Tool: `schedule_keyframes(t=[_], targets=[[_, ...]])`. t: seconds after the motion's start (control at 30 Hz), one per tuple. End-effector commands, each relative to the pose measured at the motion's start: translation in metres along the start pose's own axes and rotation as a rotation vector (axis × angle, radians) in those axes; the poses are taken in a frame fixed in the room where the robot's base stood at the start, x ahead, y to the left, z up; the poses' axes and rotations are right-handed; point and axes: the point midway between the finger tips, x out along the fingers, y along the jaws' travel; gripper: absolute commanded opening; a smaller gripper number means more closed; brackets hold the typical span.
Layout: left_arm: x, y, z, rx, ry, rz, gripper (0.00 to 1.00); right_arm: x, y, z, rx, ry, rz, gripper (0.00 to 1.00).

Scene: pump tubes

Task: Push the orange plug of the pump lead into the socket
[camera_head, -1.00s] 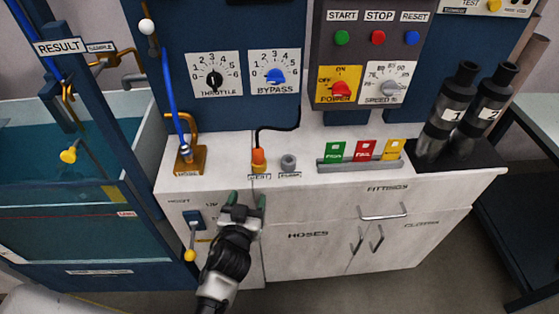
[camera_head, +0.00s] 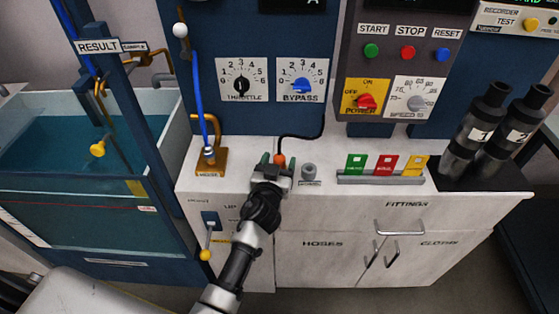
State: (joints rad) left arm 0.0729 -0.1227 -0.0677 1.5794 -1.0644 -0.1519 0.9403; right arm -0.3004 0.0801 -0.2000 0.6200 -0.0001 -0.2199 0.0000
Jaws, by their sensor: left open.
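The orange plug (camera_head: 281,158) stands upright on the white bench top, its black lead running up from it to the panel. Its lower part is hidden behind my gripper. The grey round socket (camera_head: 309,170) is on the bench just right of the plug, with a small label in front; nothing is in it. My left gripper (camera_head: 278,160) is open at the plug, with one green-tipped finger on each side of it. I cannot tell whether the fingers touch it. My right gripper is not in view.
A rack of green, red and yellow cards (camera_head: 384,178) stands right of the socket. A brass fitting with a blue tube (camera_head: 208,160) stands to the left. Dark cylinders (camera_head: 478,130) are at the right. The panel (camera_head: 270,115) with dials rises behind.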

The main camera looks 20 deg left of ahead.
Motion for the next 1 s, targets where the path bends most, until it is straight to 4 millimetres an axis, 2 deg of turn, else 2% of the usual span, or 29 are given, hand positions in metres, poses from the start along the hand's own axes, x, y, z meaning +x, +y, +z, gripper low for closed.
schedule_keyframes(t=[0.3,0.63,1.0], targets=[[0.0055,0.0001,0.0004,-0.001,0.000,0.001,0.61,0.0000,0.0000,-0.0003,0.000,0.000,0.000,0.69],[0.0052,0.0002,0.0005,-0.001,-0.001,0.001,0.11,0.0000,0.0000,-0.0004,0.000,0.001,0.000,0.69],[0.0062,-0.0003,-0.0040,-0.001,0.000,0.001,0.09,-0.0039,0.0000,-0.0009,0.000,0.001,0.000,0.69]])
